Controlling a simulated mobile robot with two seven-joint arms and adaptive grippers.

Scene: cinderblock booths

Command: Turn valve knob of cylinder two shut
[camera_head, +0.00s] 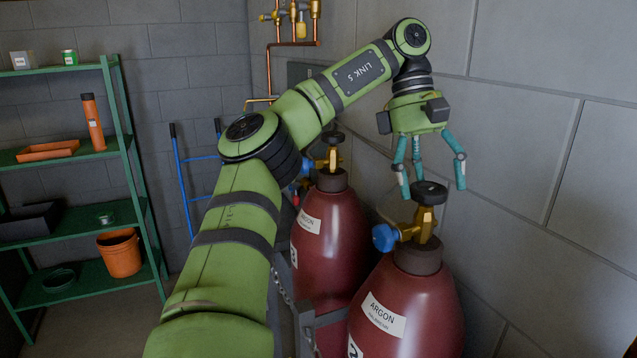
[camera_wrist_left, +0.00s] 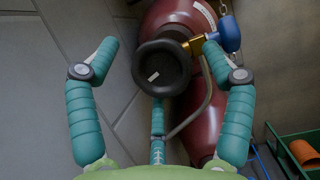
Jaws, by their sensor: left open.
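The near maroon cylinder (camera_head: 405,305) has an ARGON label and a second label, cut by the lower frame edge, that seems to show a 2. On top is its brass valve (camera_head: 425,222) with a black round knob (camera_head: 430,193) and a blue side cap (camera_head: 385,237). My left gripper (camera_head: 433,182) points down over this knob, its teal fingers open. In the left wrist view the knob (camera_wrist_left: 162,68) lies between the spread fingers, with a gap on both sides. Whether any finger touches it I cannot tell. My right gripper is out of view.
A second maroon cylinder (camera_head: 330,240) with its own black knob (camera_head: 333,138) stands behind, partly behind my left arm. A chain and grey bracket (camera_head: 325,318) run beside the cylinders. A block wall (camera_head: 540,150) is close on the right. Green shelves (camera_head: 130,165) stand left.

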